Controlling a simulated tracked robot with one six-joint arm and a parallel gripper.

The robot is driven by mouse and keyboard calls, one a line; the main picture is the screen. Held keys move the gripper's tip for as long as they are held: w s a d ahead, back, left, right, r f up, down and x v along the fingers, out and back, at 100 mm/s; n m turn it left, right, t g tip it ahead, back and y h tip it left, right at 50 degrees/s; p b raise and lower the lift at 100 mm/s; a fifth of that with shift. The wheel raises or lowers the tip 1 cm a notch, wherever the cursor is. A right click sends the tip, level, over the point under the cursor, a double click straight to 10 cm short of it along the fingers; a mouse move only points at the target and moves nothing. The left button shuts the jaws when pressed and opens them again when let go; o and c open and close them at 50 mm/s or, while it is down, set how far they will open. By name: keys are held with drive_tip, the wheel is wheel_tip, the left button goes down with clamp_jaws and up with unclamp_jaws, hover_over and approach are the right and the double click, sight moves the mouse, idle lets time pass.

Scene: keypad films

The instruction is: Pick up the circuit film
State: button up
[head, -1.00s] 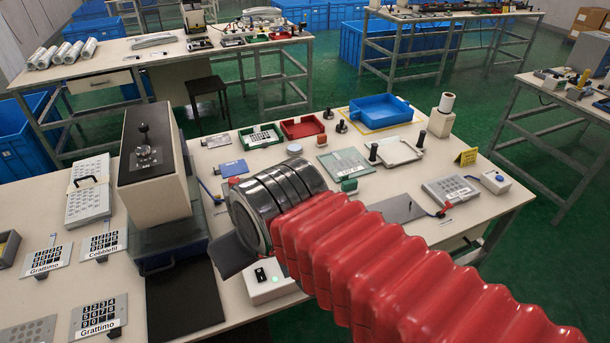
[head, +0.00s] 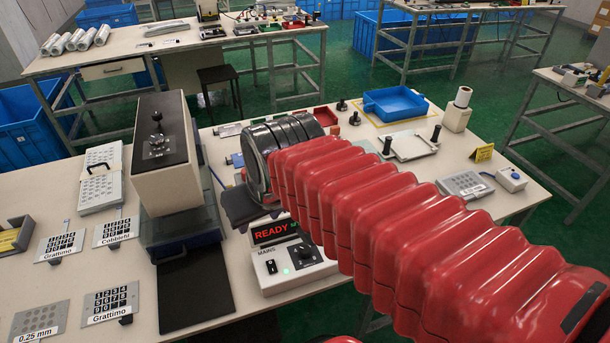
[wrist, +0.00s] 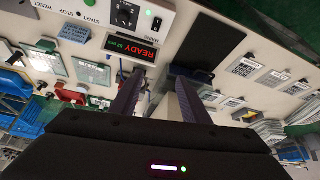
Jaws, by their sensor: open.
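I cannot tell for sure which sheet is the circuit film. Labelled keypad sheets lie at the left of the bench in the head view: Cobblefil (head: 116,232), one Grattimo (head: 61,246) and another Grattimo (head: 110,302). My gripper (head: 241,205) is over the bench, right of the tall press and behind the control box. In the wrist view my gripper (wrist: 162,76) has its two dark fingers spread, with nothing seen between them. The control box display (wrist: 131,48) lies just beyond them.
The tall press (head: 165,160) stands close left of my gripper, with a black plate (head: 193,290) in front. The control box (head: 290,265) shows READY.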

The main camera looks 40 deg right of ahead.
drive_tip(key=w+d+f+m, duration=0.1)
drive_tip(key=w+d+f, duration=0.3)
drive_tip(key=w+d, duration=0.2)
drive_tip(key=w+d+f+m+h, duration=0.1)
drive_tip(key=w+d+f, duration=0.2)
drive_tip(key=w+d, duration=0.4)
drive_tip(key=w+d+f+m+g, duration=0.1)
drive_tip(key=w+d+f, duration=0.3)
drive_tip(key=d, duration=0.6)
drive_tip(key=shift+w+d+f+m, duration=0.3)
drive_tip(key=shift+w+f, duration=0.05)
drive_tip(key=shift+w, duration=0.9)
drive_tip(key=shift+x, duration=4.3)
drive_tip(key=shift+d+f, duration=0.15)
drive_tip(key=shift+x, duration=2.45)
drive_tip(key=shift+s+d, duration=0.1)
drive_tip(key=shift+s, duration=0.05)
drive_tip(key=shift+c, duration=0.7)
